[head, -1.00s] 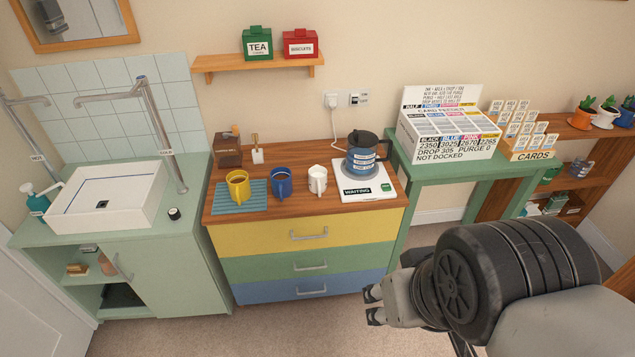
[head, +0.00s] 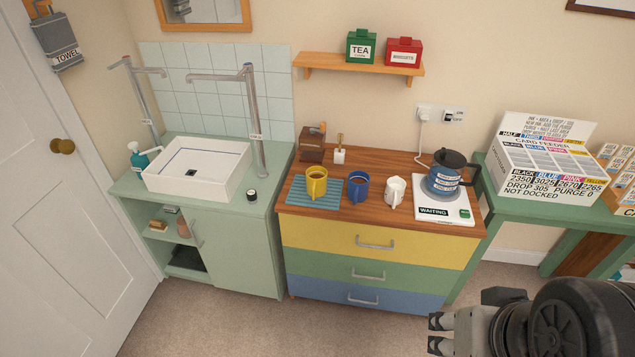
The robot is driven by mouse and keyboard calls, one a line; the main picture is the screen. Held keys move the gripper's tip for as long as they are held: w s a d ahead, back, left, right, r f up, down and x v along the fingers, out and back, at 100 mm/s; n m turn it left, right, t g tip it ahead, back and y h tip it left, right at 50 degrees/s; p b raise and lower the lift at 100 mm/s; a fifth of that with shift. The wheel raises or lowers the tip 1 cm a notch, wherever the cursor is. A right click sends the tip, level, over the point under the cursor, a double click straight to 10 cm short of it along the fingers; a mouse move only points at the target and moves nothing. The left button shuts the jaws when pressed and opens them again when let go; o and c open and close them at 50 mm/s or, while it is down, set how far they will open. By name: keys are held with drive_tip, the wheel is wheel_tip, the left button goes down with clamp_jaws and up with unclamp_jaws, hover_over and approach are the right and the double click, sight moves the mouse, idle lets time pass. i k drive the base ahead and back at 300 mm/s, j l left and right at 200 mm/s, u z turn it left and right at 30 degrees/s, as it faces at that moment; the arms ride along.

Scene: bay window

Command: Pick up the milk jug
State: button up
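The milk jug (head: 395,191) is small and white with a spout and handle. It stands upright on the wooden top of the drawer chest, between the blue mug (head: 358,187) and the white kettle base (head: 446,209). My gripper (head: 435,334) is low at the bottom right, in front of the chest and well apart from the jug. Its two dark fingertips are spread with a gap between them, and nothing shows in it.
A yellow mug (head: 316,182) stands on a blue-green mat (head: 298,197). A dark kettle (head: 447,174) with a blue band is right of the jug. A shelf (head: 340,68) hangs above. Carpet (head: 215,322) is free in front.

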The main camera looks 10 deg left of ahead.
sight(395, 195)
drive_tip(key=i+j, duration=0.55)
drive_tip(key=i+j+z, duration=0.1)
drive_tip(key=z, duration=0.3)
drive_tip(key=j+z, duration=0.2)
drive_tip(key=z, duration=0.2)
drive_tip(key=i+j+z, duration=0.1)
drive_tip(key=z, duration=0.35)
drive_tip(key=j+z, duration=0.25)
drive_tip(key=z, duration=0.15)
